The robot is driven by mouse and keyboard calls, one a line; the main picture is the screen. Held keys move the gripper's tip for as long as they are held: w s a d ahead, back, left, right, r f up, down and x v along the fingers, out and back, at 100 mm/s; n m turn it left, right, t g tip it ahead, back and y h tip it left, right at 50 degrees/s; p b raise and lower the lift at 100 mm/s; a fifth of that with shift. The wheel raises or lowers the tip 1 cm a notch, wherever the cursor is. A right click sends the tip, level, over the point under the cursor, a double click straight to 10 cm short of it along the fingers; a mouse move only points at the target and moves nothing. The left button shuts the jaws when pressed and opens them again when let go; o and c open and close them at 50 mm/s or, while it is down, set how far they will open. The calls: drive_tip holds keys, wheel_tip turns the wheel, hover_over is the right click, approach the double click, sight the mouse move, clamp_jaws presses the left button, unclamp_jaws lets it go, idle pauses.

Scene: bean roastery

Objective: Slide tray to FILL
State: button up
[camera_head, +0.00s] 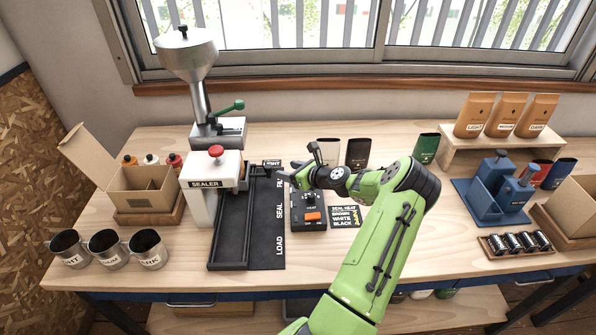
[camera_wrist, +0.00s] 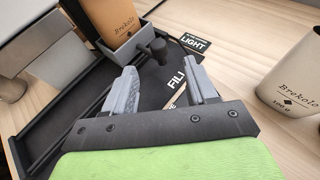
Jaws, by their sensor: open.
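The tray (camera_wrist: 128,48) is a small grey holder with a brown bag (camera_wrist: 112,20) standing in it and a black knob (camera_wrist: 158,50) on its side. It sits in the black rail (camera_head: 230,245), near the FILL lettering (camera_wrist: 177,78). In the head view the sealer and my arm partly hide the tray. My gripper (camera_wrist: 162,72) is open and empty, its fingers pointing at the knob from either side. The knob shows just beyond the fingertips; contact cannot be told. In the head view my gripper (camera_head: 285,178) is right of the rail's far part.
The white sealer (camera_head: 202,195) stands left of the rail, with the funnel filler (camera_head: 188,60) behind. A control box (camera_head: 308,212) and a pale Brekolo bag (camera_wrist: 292,78) are at the right. Several metal cups (camera_head: 108,248) stand front left. The rail's near end is empty.

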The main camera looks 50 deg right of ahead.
drive_tip(key=v, duration=0.4)
drive_tip(key=shift+s+r, duration=0.1)
drive_tip(key=shift+s, duration=0.05)
idle(0.4)
